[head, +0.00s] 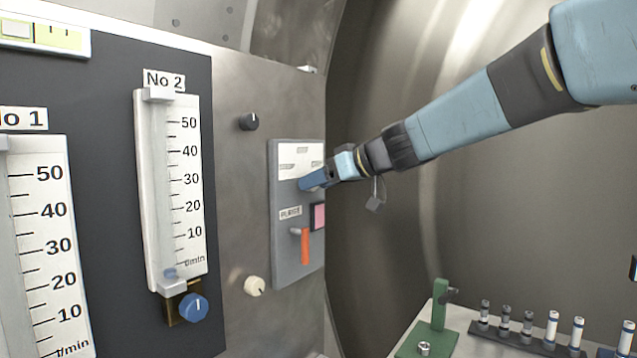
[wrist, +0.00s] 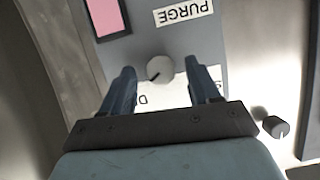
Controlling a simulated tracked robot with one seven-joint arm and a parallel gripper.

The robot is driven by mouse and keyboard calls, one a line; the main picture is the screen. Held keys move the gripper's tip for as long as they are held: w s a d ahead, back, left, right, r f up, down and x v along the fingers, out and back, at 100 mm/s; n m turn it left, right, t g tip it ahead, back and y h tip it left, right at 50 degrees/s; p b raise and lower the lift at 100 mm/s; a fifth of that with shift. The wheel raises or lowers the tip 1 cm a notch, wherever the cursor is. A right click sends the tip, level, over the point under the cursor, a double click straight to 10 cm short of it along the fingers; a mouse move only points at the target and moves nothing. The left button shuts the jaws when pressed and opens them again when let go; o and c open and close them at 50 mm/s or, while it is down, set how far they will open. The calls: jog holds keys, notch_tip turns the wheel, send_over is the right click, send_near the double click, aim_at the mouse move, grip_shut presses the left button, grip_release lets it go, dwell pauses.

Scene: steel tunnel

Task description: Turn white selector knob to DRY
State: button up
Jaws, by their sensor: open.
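The white selector knob (wrist: 160,69) shows in the wrist view on the grey panel, with a small dark mark at its lower left. A white label strip (wrist: 150,98) below it is upside down and mostly hidden; a "D" shows at left and part of an "S" at right. My gripper (wrist: 162,72) is open, one finger on each side of the knob in the picture, with gaps to both; I cannot tell how deep the fingers reach. In the head view my gripper (head: 303,184) is at the panel (head: 283,240) and hides the knob.
Below the knob on the panel are a PURGE label (head: 290,212), a pink square (head: 318,216) and an orange lever (head: 305,246). A black knob (head: 249,122) and a cream knob (head: 254,286) sit on the wall to the left. A bench with a green stand (head: 439,305) is lower right.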

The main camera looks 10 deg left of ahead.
jog(key=shift+w+a+f, duration=0.15)
jog(key=shift+a, duration=0.15)
jog(key=c, duration=1)
